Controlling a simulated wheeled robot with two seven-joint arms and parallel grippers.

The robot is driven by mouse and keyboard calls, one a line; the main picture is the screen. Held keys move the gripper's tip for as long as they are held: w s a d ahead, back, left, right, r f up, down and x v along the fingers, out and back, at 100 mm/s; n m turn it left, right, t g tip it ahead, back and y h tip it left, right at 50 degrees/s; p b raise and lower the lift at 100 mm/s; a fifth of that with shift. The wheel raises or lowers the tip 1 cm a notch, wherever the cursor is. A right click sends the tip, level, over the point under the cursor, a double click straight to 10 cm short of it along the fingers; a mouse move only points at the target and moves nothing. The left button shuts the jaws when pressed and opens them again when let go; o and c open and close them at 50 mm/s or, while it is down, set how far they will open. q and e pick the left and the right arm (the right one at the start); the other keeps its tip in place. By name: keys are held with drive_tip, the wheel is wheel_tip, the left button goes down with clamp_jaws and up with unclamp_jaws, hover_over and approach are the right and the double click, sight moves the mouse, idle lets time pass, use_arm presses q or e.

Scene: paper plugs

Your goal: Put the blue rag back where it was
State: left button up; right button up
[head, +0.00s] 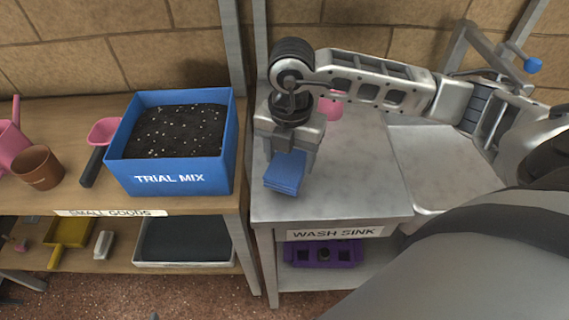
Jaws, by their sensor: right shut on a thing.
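The blue rag (285,174) is a folded blue pad in the head view, at the left part of the grey wash sink counter (360,190). My right gripper (286,155) points down from above and is shut on the rag. The fingers hide the rag's upper part. I cannot tell whether the rag touches the counter or hangs just above it. My left gripper is not in the view.
Left of a gap stands a wooden bench with a blue TRIAL MIX bin (170,180) of dark soil, a pink scoop (103,132) and a brown pot (38,167). A pink object (331,107) stands behind my right gripper. A purple tray (322,252) is on the shelf below.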

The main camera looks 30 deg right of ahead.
sight(289, 160)
wheel_tip(289, 160, down, 4)
drive_tip(key=shift+w+r+b, duration=0.15)
drive_tip(key=shift+r+b, duration=0.1)
drive_tip(key=shift+b, duration=0.65)
drive_tip(key=shift+r, duration=0.15)
drive_tip(key=shift+f, duration=0.25)
drive_tip(key=o, duration=0.9)
drive_tip(key=shift+r, duration=0.1)
drive_tip(key=shift+o, duration=0.2)
drive_tip(key=shift+r, duration=0.2)
wheel_tip(289, 160, up, 12)
